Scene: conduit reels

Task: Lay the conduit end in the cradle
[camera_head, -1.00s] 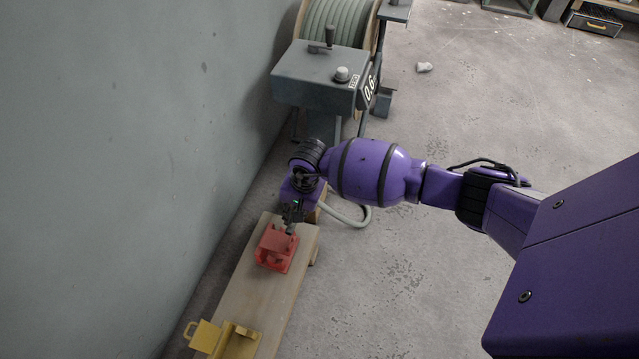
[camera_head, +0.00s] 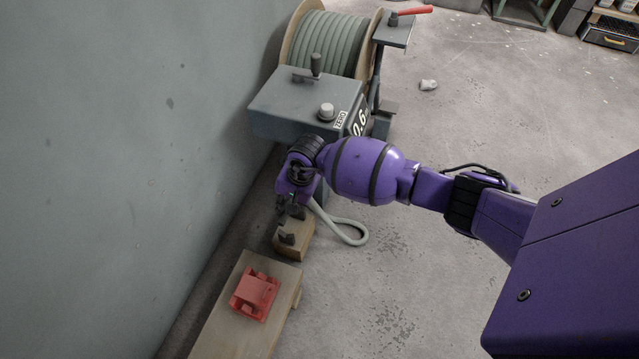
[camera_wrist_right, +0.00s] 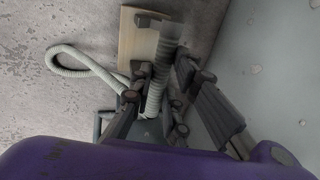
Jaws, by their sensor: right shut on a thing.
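The grey-green ribbed conduit (camera_head: 352,236) hangs in a loop below the measuring stand in the head view. In the right wrist view the conduit (camera_wrist_right: 154,98) passes between the fingers of my right gripper (camera_wrist_right: 160,82), which is shut on it. Its end stretch, blurred, points over a wooden block (camera_wrist_right: 133,45) with a dark bracket. In the head view my right gripper (camera_head: 288,208) is just above this block (camera_head: 293,246). The bracket (camera_head: 287,238) looks like the cradle; I cannot tell whether the conduit touches it. My left gripper is out of view.
A red fixture (camera_head: 255,293) sits on the wooden bench (camera_head: 222,325) in front of the block. The grey measuring box (camera_head: 300,105) and conduit reel (camera_head: 335,40) stand behind. A wall (camera_head: 110,150) runs close on the left. Open floor (camera_head: 430,270) lies right.

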